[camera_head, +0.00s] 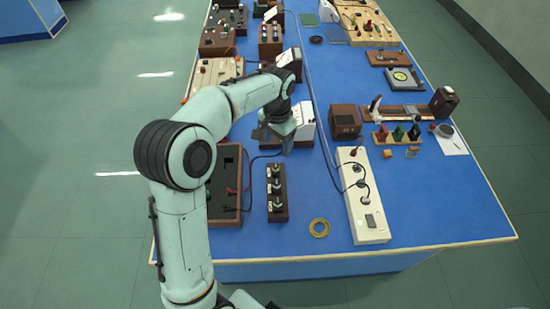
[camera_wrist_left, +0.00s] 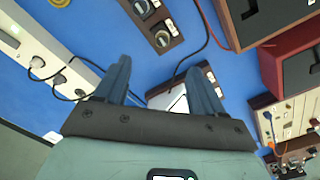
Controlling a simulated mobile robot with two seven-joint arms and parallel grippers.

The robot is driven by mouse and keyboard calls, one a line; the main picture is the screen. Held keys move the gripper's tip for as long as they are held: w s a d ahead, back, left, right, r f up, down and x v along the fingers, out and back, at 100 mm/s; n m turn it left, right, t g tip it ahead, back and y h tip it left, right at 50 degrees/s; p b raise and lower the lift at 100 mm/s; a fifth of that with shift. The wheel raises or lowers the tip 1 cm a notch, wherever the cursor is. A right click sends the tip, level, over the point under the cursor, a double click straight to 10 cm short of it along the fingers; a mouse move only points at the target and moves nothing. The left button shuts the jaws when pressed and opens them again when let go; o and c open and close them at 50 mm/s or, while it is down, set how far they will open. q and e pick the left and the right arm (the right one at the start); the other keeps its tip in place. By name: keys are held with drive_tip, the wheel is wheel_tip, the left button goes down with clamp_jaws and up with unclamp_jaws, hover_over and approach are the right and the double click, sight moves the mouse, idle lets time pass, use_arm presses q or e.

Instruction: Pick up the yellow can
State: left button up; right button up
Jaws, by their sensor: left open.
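I cannot make out a clear yellow can in either view. A small tan-yellow piece (camera_head: 411,152), too small to identify, lies on the blue bench right of centre in the head view, beside a small orange block (camera_head: 387,154). My left gripper (camera_head: 287,149) is above the bench near a white-faced instrument (camera_head: 306,113), well left of these small pieces. In the left wrist view its two fingers (camera_wrist_left: 161,85) are apart with nothing held between them. The white-faced instrument (camera_wrist_left: 178,99) shows beyond the fingers. My right gripper is in neither view.
A dark strip with knobs (camera_head: 277,192) and a brown box (camera_head: 345,121) flank a clear blue area.

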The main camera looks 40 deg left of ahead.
sight(276, 165)
use_arm(q)
wheel_tip(276, 165, down, 8)
drive_tip(key=shift+s+r+b, duration=0.1)
drive_tip(key=shift+r+b, duration=0.1)
drive_tip(key=shift+b, duration=0.2)
drive_tip(key=f, duration=0.5)
drive_tip(key=shift+a+f, duration=0.2)
drive_tip(key=shift+f, duration=0.1)
drive_tip(key=c, duration=0.9)
drive_tip(key=shift+c, duration=0.2)
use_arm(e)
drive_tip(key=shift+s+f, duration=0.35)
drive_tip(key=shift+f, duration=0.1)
use_arm(q)
drive_tip(key=shift+r, duration=0.15)
